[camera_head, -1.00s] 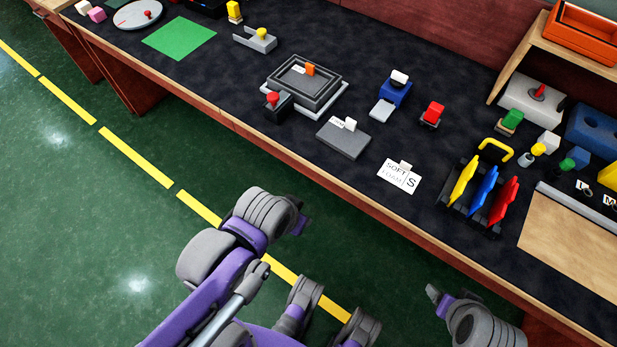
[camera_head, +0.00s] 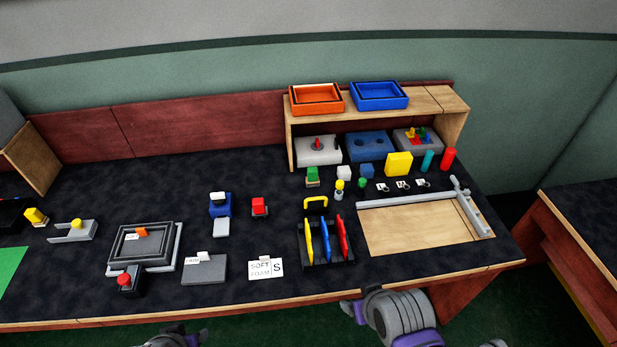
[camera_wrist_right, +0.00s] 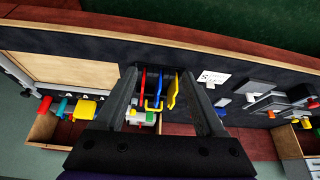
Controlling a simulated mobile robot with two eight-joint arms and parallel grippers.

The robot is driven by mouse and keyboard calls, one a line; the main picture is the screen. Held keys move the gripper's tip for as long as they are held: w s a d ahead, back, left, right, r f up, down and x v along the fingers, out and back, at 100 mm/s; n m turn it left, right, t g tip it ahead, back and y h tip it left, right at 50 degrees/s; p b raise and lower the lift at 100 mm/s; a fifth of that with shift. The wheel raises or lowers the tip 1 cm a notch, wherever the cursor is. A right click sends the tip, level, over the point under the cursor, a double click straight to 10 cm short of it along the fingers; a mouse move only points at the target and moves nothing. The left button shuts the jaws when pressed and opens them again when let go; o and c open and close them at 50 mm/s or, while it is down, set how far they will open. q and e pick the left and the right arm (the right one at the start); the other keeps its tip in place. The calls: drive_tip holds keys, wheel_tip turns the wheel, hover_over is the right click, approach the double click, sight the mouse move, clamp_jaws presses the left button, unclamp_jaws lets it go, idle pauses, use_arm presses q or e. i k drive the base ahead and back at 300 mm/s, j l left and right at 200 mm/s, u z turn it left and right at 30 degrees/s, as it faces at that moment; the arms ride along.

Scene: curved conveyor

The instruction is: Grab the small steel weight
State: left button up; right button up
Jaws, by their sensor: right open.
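A small grey metallic-looking piece with a yellow knob (camera_head: 339,190) stands upright on the dark bench top, in front of the wooden shelf. It may be the steel weight, but its size in the view leaves this unsure. My right gripper (camera_wrist_right: 165,88) is open and empty in the right wrist view, with the rack of coloured plates showing between its fingers. In the head view my right gripper (camera_head: 350,309) is at the bench's front edge, well short of the yellow-knobbed piece. My left gripper (camera_head: 198,336) shows only partly at the bottom edge; its opening is unclear.
A rack (camera_head: 328,262) with yellow, blue and red plates stands between my right gripper and the knobbed piece. A wooden board (camera_head: 410,228) lies right; the shelf (camera_head: 465,118) stands behind.

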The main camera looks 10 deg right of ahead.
sight(321, 207)
drive_tip(key=i+l+u, duration=0.1)
drive_tip(key=l+u, duration=0.55)
drive_tip(key=l, duration=0.15)
drive_tip(key=i+u, duration=0.25)
drive_tip(key=k+l, duration=0.05)
drive_tip(key=k, duration=0.05)
